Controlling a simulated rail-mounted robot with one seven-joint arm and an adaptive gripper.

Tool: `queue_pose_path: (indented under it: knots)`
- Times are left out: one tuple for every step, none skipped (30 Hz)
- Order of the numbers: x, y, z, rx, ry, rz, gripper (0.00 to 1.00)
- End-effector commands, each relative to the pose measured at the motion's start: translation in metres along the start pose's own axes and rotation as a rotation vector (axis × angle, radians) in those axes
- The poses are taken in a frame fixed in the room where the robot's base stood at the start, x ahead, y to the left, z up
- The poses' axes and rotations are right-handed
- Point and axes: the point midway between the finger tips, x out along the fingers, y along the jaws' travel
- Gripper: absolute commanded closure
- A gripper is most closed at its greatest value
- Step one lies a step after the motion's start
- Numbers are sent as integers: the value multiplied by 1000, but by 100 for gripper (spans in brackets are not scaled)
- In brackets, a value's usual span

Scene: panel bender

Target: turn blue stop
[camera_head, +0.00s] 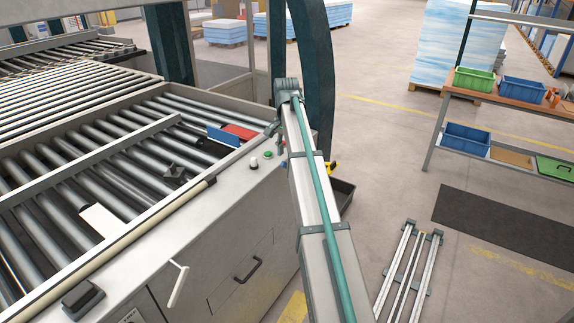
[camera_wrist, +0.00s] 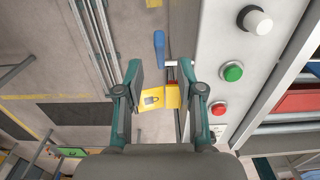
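A blue upright plate (camera_head: 223,136), which looks like the blue stop, stands among the rollers near the machine's right side, just left of a flat red piece (camera_head: 240,131). A blue edge (camera_wrist: 315,68) shows at the right of the wrist view. My gripper (camera_wrist: 161,73) is open and empty, with its two fingers apart. A blue handle-like piece (camera_wrist: 159,45) shows beyond the fingertips, beside the machine's side panel; I cannot tell how it is mounted. A yellow plate with a padlock mark (camera_wrist: 152,100) shows between the fingers. In the head view my arm mostly hides the gripper.
A white knob (camera_wrist: 258,20), a green button (camera_wrist: 232,72) and a red button (camera_wrist: 219,108) sit on the panel right of my gripper. A roller bed (camera_head: 60,195) fills the left. A bin rack (camera_head: 505,90) stands at the right. Metal rails (camera_head: 405,270) lie on the floor.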

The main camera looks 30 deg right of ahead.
Motion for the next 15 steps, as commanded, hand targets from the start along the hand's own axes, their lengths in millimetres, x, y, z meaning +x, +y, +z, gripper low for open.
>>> queue_pose_path:
  knots:
    - [9,1,1,0,-1,1,62]
    - [14,1,1,0,-1,1,62]
    - [21,1,1,0,-2,2,62]
    - [26,1,1,0,-1,1,62]
    - [30,1,1,0,-1,1,62]
    - [37,1,1,-1,-1,1,62]
    - [41,1,1,-1,-1,1,62]
    - [44,1,1,-1,-1,1,62]
    - [49,0,0,-1,0,0,62]
    - [52,0,0,-1,0,0,62]
    - [55,0,0,-1,0,0,62]
    - [58,0,0,-1,0,0,62]
    - [60,0,0,-1,0,0,62]
    - [61,0,0,-1,0,0,62]
    - [62,0,0,-1,0,0,62]
